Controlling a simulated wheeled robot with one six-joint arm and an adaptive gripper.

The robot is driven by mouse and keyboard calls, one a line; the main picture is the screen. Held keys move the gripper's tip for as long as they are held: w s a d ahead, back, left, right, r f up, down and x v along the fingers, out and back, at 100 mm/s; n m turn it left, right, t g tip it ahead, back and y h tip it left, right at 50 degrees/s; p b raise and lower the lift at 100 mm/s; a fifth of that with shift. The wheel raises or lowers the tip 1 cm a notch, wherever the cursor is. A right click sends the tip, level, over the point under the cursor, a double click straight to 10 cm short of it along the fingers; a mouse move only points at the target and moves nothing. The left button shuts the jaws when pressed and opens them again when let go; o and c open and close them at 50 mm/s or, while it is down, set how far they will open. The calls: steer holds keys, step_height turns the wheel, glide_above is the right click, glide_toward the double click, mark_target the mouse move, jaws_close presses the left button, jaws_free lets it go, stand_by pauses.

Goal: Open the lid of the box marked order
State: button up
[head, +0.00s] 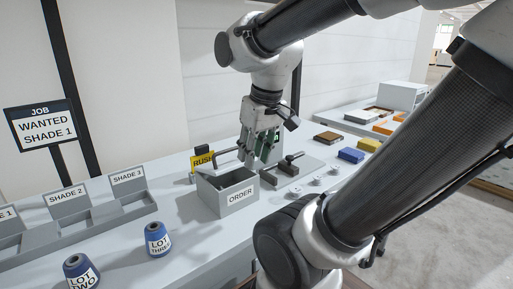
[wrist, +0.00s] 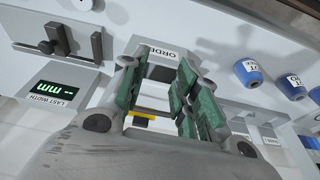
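The grey box marked ORDER (head: 240,197) stands on the bench in the head view, its label facing the front. Its top looks open, with the inner walls showing. I cannot clearly make out a lid; my gripper may hide part of the box's back. My gripper (head: 261,152) points down above the box's back right side. In the wrist view, the fingers of my gripper (wrist: 158,98) are apart with green pads and nothing clearly held between them. The box's ORDER label (wrist: 160,50) and dark opening show beyond and between the fingers. I cannot tell whether a finger touches the box.
A yellow RUSH sign (head: 202,161) stands behind the box. A measuring slide (head: 284,170) lies to its right, near a LAST WIDTH display (wrist: 62,88). Blue spools (head: 158,239) and shade trays (head: 132,200) are to the left. Coloured blocks (head: 351,155) lie farther right.

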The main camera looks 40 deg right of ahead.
steer(key=shift+s+a+r+t, duration=0.1)
steer(key=shift+s+r+t, duration=0.4)
steer(key=shift+s, duration=0.15)
